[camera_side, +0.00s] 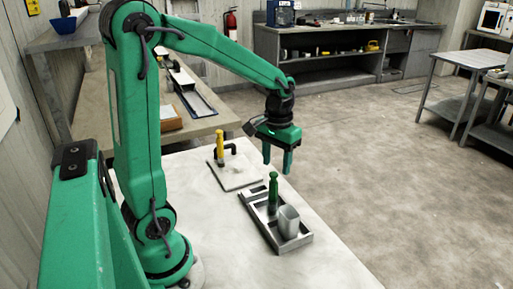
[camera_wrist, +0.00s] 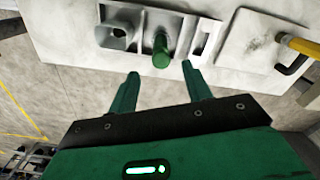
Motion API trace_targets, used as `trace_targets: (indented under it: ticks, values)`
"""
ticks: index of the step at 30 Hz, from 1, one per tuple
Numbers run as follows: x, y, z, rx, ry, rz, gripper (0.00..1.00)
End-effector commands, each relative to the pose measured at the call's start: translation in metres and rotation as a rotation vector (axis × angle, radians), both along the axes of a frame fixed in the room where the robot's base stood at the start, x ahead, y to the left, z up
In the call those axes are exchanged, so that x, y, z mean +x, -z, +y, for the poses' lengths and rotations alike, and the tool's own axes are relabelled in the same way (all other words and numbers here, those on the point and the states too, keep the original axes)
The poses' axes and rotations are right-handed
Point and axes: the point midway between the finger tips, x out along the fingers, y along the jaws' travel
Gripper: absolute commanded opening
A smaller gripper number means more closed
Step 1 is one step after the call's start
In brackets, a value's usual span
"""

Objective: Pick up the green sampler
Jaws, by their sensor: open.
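The green sampler (camera_side: 273,190) stands upright in a grey tray (camera_side: 263,236) on the white table. In the wrist view the sampler (camera_wrist: 161,50) is seen from above, beyond the fingertips and roughly between them. My gripper (camera_side: 278,162) is open and empty, pointing down above and behind the sampler, apart from it. Its two green fingers (camera_wrist: 160,70) show spread in the wrist view. The sampler's lower end is hidden in the tray.
A grey cup-like holder (camera_side: 288,222) stands in the tray beside the sampler. A yellow-handled tool (camera_side: 220,150) with a black hook stands on a light plate (camera_side: 238,175) behind the tray. The table's front part (camera_side: 225,260) is clear.

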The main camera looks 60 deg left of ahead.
Motion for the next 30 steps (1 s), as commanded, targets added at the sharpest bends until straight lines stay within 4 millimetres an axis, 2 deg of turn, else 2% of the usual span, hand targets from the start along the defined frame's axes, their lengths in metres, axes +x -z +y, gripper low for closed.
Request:
trace_targets:
  ticks: [3,14,24,30]
  values:
    - [-0.001,0.01,0.0,-0.001,0.0,0.002,0.49]
    - [-0.002,0.018,0.0,0.0,0.0,0.001,0.49]
    - [-0.007,0.055,0.001,-0.001,0.001,0.002,0.49]
    - [-0.007,0.065,0.001,0.0,0.001,0.0,0.49]
